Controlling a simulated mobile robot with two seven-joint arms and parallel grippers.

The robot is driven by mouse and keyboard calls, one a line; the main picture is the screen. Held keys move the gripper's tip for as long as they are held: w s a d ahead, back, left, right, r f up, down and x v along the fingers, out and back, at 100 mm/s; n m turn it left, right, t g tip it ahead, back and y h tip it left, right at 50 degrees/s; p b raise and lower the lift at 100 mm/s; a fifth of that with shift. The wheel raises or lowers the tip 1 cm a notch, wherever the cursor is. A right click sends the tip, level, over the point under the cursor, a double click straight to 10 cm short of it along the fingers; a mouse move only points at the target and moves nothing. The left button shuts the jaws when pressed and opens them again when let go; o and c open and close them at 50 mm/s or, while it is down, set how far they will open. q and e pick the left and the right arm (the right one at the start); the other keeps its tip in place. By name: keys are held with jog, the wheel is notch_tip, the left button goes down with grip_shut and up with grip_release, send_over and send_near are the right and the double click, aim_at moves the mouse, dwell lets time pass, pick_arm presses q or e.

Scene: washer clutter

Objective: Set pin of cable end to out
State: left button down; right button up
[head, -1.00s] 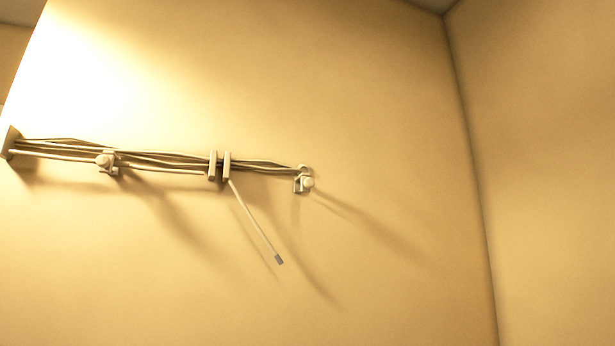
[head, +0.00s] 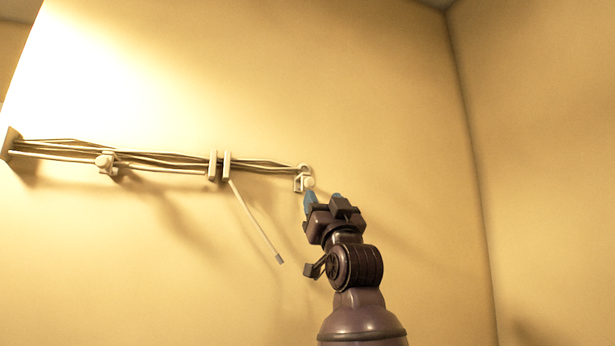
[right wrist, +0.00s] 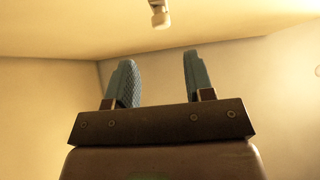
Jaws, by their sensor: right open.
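A bundle of pale cables (head: 160,158) runs along the wall. A thin cable end (head: 257,223) hangs down to the right from the bundle and finishes in a small grey tip (head: 279,259). A small clamp with a round knob (head: 308,183) sits at the bundle's right end; which part is the pin, I cannot tell. My right gripper (head: 323,199) is open and empty just below and right of that knob, its blue fingers pointing up. In the right wrist view the open fingers (right wrist: 158,60) point toward a pale knob (right wrist: 160,16), apart from it. My left gripper is not in view.
A second knobbed clamp (head: 105,161) and a pair of upright brackets (head: 219,166) hold the bundle further left. A block (head: 11,142) stands at its left end. The wall right of the bundle is bare up to the room corner (head: 465,120).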

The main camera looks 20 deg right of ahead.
aim_at(311, 183)
jog(key=p+x, duration=0.3)
jog(key=x, duration=0.6)
jog(key=shift+w+a, duration=0.2)
jog(key=shift+w, duration=0.2)
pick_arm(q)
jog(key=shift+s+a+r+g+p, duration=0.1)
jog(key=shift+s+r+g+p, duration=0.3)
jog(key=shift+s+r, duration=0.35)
pick_arm(e)
jog(key=shift+w+r, duration=0.35)
jog(key=shift+w, duration=0.15)
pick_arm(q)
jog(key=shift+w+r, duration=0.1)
pick_arm(e)
grip_shut()
